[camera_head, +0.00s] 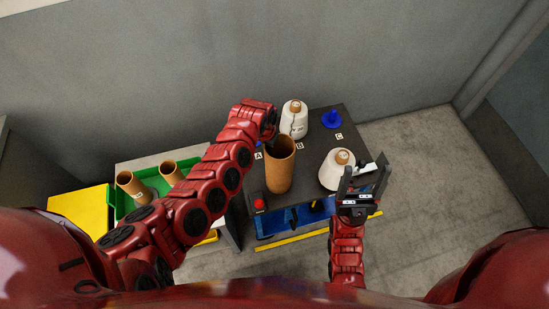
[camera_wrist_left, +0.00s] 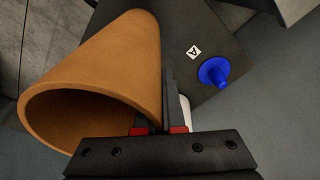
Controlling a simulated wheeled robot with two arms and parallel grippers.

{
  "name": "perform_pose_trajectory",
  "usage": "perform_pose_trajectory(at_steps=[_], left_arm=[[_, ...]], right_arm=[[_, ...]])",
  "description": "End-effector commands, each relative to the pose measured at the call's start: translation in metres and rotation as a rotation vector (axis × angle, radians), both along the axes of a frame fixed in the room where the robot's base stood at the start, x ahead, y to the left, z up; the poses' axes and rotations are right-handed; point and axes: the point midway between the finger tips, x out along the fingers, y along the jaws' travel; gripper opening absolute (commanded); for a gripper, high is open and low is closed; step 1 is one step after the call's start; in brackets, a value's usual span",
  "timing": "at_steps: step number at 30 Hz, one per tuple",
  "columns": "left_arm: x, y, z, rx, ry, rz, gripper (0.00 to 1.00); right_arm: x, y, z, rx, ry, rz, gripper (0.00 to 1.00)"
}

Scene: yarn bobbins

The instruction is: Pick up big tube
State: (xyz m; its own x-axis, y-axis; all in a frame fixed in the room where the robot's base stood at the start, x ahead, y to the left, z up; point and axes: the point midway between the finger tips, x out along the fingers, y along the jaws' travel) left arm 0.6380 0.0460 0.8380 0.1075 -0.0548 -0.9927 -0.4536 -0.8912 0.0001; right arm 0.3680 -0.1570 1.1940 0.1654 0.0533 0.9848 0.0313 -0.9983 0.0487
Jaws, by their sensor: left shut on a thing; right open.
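The big tube (camera_head: 280,170) is brown, wide and hollow, and appears raised over the dark table in the head view. My left gripper (camera_head: 272,133) is shut on the tube's wall near its rim. In the left wrist view the tube (camera_wrist_left: 110,70) fills the left side, with its open end towards the camera. There one finger of my left gripper (camera_wrist_left: 155,115) is at the tube's mouth and the other lies along its outside. My right gripper (camera_head: 367,180) is open and empty, beside a white yarn cone at the table's right edge.
The dark table (camera_head: 318,148) carries a white yarn bobbin (camera_head: 294,118) near label B, the white yarn cone (camera_head: 335,172), and a blue peg (camera_head: 332,119) near C. Another blue peg (camera_wrist_left: 213,72) stands by label A. A green crate (camera_head: 146,203) holds smaller brown tubes. A red button (camera_head: 259,204) is at the front.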

Motion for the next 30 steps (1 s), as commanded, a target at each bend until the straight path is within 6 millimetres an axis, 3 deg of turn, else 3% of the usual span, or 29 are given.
perform_pose_trajectory(at_steps=[8,14,30], left_arm=[[0.0,-0.001,0.008,0.0,-0.001,0.0,0.0],[0.001,-0.001,0.033,-0.005,-0.004,0.005,0.0],[-0.097,-0.032,0.042,-0.003,-0.002,-0.001,0.0]], right_arm=[[0.0,0.0,-0.004,0.0,0.0,0.0,0.73],[0.0,0.0,-0.018,0.0,0.0,0.0,0.73],[0.0,0.0,-0.031,0.0,0.0,0.0,0.73]])
